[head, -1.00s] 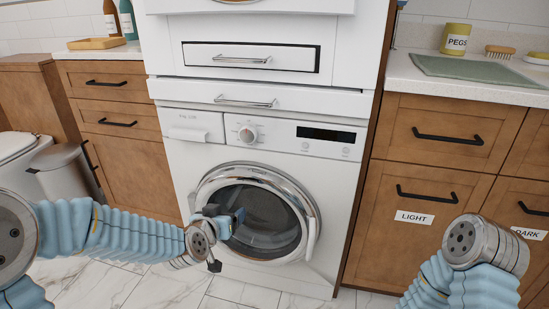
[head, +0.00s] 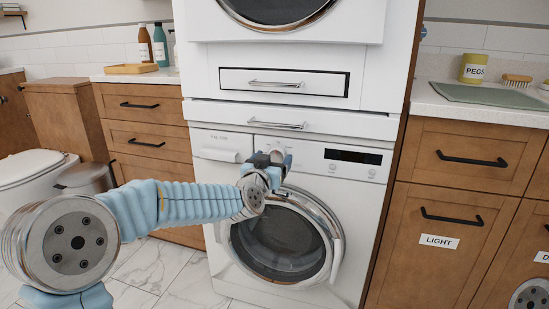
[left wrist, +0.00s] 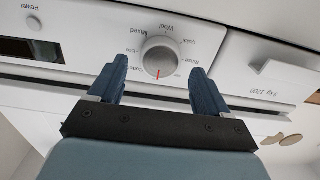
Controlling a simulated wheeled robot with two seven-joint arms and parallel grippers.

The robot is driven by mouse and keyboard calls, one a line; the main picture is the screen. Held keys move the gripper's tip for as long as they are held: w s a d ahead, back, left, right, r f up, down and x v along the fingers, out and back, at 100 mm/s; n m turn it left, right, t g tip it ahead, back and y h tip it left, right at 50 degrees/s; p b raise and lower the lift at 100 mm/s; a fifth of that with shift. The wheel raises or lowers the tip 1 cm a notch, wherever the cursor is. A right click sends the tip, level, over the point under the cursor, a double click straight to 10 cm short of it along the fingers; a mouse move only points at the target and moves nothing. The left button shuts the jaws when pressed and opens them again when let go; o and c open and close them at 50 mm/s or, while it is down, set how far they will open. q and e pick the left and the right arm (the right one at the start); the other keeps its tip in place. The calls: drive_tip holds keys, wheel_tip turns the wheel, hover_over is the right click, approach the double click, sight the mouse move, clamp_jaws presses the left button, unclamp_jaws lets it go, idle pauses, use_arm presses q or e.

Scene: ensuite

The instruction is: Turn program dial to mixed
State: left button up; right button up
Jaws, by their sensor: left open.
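The washing machine's program dial (left wrist: 160,55) is a round silver knob on the white control panel. Its red mark points down in the left wrist view, away from the printed word Mixed (left wrist: 127,22), which is above and left of the dial. My left gripper (left wrist: 159,72) is open, with one blue finger on each side of the dial's near edge; I cannot tell whether they touch it. In the head view, my left gripper (head: 272,157) is at the control panel and partly covers the dial. My right gripper is out of view.
The washer's round door (head: 282,240) is below the panel, and a drawer handle (head: 277,125) is just above it. A dark display (head: 353,156) is to the right. Wooden cabinets (head: 460,175) flank the machine.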

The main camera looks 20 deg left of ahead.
use_arm(q)
drive_tip(key=shift+w, duration=0.85)
drive_tip(key=c, duration=1)
drive_tip(key=shift+d+m, duration=0.1)
drive_tip(key=shift+m, duration=0.2)
